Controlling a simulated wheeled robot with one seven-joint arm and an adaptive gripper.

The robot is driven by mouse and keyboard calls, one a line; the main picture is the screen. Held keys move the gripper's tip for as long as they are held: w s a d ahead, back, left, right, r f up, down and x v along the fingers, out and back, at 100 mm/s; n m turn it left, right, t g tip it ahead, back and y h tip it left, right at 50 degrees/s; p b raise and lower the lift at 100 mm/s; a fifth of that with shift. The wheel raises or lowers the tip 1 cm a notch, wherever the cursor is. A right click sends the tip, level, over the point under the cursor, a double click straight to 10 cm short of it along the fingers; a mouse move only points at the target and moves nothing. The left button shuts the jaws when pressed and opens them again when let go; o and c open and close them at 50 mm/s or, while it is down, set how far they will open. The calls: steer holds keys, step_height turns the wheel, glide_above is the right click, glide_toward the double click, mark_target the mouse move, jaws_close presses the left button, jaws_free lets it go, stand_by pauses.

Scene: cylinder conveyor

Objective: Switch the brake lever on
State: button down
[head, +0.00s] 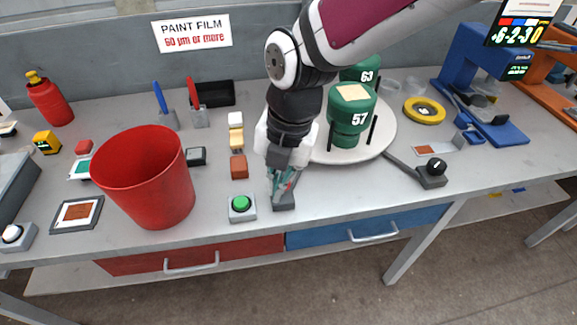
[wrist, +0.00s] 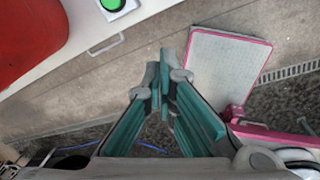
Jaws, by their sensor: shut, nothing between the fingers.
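My gripper (head: 281,192) is shut and empty, low over the front of the bench between the green button and the round turntable. Its teal fingers come together in the wrist view (wrist: 166,82). A small dark-grey base (head: 285,203) sits right under and behind the fingertips, with a bit of red beside them. The fingers hide part of it, and I cannot tell whether they touch it. It may carry the brake lever, but no handle shows clearly. A black-knobbed device (head: 433,173) with a dark bar stands by the turntable's right front.
The white turntable (head: 384,139) carries green cylinders (head: 349,117). A green button (head: 241,205) stands left of my gripper, also in the wrist view (wrist: 113,4). A large red bin (head: 145,177) stands further left. The bench's front edge is close.

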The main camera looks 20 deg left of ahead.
step_height(320, 180, down, 9)
steer(key=a, duration=0.1)
steer(key=shift+w+a+r+p, duration=0.15)
steer(key=shift+w+r+p, duration=0.15)
steer(key=shift+w, duration=0.55)
steer(key=shift+w+a+r+p, duration=0.15)
steer(key=shift+w+r+p, duration=0.1)
steer(key=shift+w, duration=0.6)
steer(key=shift+w, duration=0.1)
